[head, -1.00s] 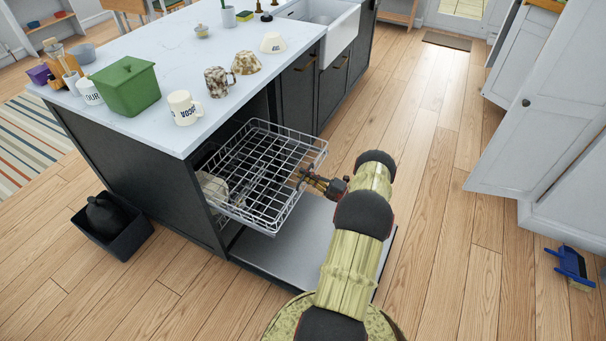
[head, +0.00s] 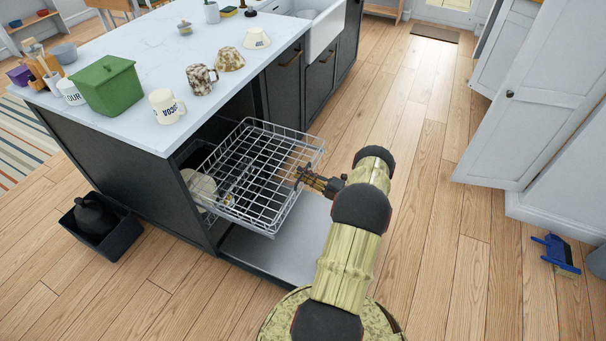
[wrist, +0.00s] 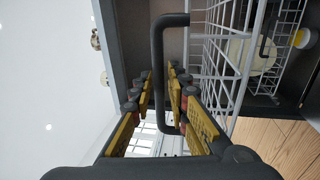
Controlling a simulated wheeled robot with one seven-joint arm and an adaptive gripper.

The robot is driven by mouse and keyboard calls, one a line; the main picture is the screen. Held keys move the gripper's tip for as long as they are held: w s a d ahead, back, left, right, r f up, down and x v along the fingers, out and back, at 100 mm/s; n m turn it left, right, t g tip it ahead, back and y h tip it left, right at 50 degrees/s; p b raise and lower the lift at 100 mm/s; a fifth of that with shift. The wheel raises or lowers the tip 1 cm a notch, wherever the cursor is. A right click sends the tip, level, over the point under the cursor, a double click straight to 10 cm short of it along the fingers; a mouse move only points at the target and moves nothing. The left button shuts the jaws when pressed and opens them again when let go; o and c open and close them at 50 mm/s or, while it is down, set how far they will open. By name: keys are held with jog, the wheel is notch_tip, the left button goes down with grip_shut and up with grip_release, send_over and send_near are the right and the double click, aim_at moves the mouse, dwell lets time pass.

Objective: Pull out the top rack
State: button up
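The top rack (head: 262,165), a white wire basket, stands partly out of the dishwasher under the island counter. Its far part is still inside the opening. My gripper (head: 308,178) is at the rack's outer right side. In the wrist view, the fingers of my gripper (wrist: 160,76) are on both sides of a dark bar handle (wrist: 158,50) on the rack (wrist: 215,60) and look closed on it. The exact contact is hard to see. The dishwasher door (head: 300,232) lies open and flat below the rack.
Pale dishes (head: 199,186) show in the dishwasher at the rack's left. A green box (head: 108,88) and several mugs and bowls stand on the countertop (head: 150,60). A black bin (head: 98,220) is on the floor at left. Wood floor at right is open, with a blue dustpan (head: 553,252) there.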

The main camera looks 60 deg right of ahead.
jog(key=shift+o, duration=0.7)
jog(key=v, duration=1.2)
jog(key=shift+s, duration=0.1)
